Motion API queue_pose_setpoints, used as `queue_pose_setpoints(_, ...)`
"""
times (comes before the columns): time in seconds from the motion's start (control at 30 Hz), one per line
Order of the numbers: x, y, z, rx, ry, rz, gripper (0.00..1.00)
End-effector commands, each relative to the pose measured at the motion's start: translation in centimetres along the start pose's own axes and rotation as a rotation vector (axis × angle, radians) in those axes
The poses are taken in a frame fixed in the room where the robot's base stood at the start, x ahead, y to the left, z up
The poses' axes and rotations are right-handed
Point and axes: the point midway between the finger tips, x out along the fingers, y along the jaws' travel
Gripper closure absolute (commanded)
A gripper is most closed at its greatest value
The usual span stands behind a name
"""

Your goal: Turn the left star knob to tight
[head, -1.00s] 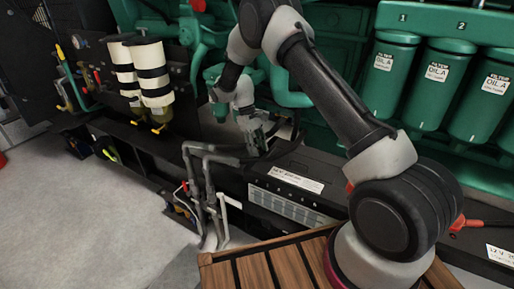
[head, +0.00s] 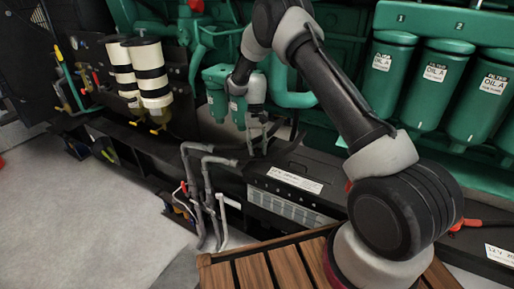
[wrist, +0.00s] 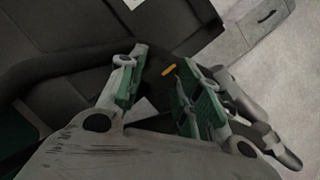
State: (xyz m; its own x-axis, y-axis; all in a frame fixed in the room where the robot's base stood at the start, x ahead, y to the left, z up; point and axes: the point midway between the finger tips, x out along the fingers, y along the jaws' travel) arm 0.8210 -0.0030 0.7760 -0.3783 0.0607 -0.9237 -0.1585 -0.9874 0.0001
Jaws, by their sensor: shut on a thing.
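My gripper (head: 257,143) points down above the left end of the black box (head: 300,165), low in front of the green engine. In the wrist view, its two green-padded fingers (wrist: 160,92) stand on either side of a dark part with an orange mark (wrist: 168,70). I take this dark part to be the left star knob (wrist: 153,82). The gripper is shut on it. The fingers and the dark surroundings hide most of the knob's shape. In the head view the knob cannot be made out behind the gripper.
Grey pipes (head: 205,190) rise just left of the gripper. A black hose (wrist: 55,65) runs close by in the wrist view. Green oil filters (head: 387,75) hang at the right, and two white-and-black cylinders (head: 150,75) stand at the left. Grey floor is open at the lower left.

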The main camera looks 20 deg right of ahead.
Motion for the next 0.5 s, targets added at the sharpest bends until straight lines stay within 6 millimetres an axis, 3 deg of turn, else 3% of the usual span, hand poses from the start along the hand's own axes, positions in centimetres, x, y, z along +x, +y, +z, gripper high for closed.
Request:
queue_pose_setpoints(0.47, -0.01, 0.0, 0.01, 0.013, 0.0, -0.006, 0.9)
queue_pose_setpoints(0.5, -0.01, 0.0, 0.01, 0.013, 0.0, -0.006, 0.6)
